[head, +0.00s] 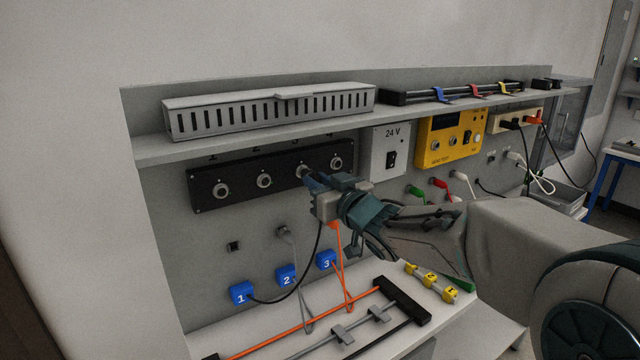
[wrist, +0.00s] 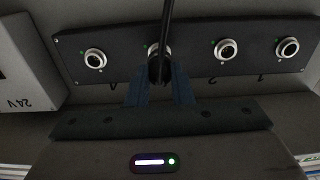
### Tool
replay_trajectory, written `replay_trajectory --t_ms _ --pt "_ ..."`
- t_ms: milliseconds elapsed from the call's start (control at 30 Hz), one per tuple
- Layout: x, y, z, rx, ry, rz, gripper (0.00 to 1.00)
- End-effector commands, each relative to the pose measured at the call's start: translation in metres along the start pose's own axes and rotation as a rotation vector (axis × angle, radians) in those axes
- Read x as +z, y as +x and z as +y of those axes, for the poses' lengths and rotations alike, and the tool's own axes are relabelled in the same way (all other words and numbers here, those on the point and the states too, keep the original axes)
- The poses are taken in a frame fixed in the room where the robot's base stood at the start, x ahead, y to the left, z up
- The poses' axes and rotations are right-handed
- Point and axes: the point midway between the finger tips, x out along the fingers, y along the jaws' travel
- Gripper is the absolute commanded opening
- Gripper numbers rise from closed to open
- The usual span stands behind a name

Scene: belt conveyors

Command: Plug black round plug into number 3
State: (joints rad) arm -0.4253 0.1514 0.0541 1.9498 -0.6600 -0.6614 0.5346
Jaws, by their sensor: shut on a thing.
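A black panel (head: 285,176) on the wall carries a row of round silver-rimmed sockets. My gripper (head: 309,184) is at the third socket from the left (head: 302,171) in the head view. In the wrist view, which shows the panel upside down, my gripper (wrist: 159,82) is shut on the black round plug (wrist: 158,70), with its black cable (wrist: 167,22) running up. The plug lines up with that socket and covers most of it; I cannot tell whether it is inserted. Blue blocks marked 1 (head: 241,293), 2 (head: 286,275) and 3 (head: 326,260) sit below.
A shelf with a slotted grey duct (head: 270,108) overhangs the panel. A 24 V box (head: 391,150) and yellow tester (head: 451,136) are to the right. Orange cable (head: 341,270) hangs below my gripper. A rack with rods (head: 402,300) stands on the worktop.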

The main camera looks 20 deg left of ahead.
Motion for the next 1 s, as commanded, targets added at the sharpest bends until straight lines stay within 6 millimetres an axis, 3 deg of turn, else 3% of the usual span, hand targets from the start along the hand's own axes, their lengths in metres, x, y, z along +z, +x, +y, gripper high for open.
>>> replay_trajectory --t_ms 967,1000 --pt "-0.0003 0.0093 0.0004 0.001 0.0 0.001 0.0" --pt "-0.0002 0.0093 0.0004 0.001 0.0 0.0 0.26"
